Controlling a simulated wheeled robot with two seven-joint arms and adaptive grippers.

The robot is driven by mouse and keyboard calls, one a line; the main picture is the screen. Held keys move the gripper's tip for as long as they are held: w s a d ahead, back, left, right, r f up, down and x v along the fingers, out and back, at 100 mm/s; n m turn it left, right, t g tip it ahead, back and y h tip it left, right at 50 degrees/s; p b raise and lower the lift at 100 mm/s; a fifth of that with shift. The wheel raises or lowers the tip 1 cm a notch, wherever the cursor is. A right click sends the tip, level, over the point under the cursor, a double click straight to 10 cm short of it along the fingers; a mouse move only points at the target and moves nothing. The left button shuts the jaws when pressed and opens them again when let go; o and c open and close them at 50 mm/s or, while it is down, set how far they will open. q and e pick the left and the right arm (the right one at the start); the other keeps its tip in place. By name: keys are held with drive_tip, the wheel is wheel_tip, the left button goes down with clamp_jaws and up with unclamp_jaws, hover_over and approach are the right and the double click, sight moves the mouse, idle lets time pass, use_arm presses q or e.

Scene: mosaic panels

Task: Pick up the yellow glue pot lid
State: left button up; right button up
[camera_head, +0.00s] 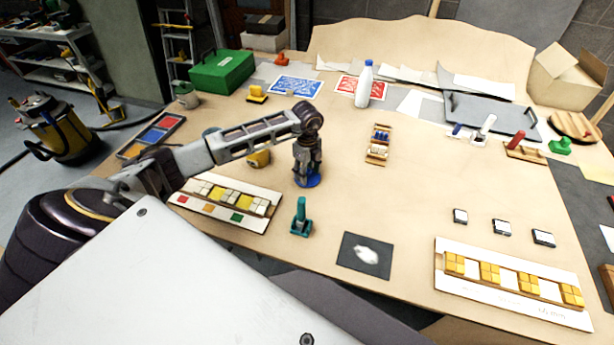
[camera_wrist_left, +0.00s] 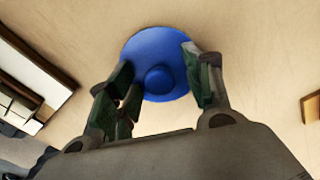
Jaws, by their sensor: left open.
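A round blue lid (camera_head: 308,182) with a small knob in its middle lies flat on the table in the head view. It fills the upper middle of the left wrist view (camera_wrist_left: 158,42). My left gripper (camera_head: 307,170) is open and points down over this lid, its fingers on either side of the knob (camera_wrist_left: 158,78). I cannot tell whether the fingers touch the lid. A yellow pot (camera_head: 260,159) stands just left of the gripper, partly hidden by my left arm. I see no lid that is yellow. My right gripper is not in view.
A teal upright tool (camera_head: 300,217) stands in front of the gripper. A mosaic panel (camera_head: 229,202) lies to the left, and a small wooden rack (camera_head: 378,145) stands to the right. A dark card (camera_head: 366,255) lies in front. The table right of the gripper is mostly clear.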

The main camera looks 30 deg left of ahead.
use_arm(q)
drive_tip(key=c, duration=1)
drive_tip(key=shift+r, duration=0.15)
wheel_tip(320, 180, up, 10)
drive_tip(key=shift+f+b, duration=0.1)
drive_tip(key=shift+b, duration=0.75)
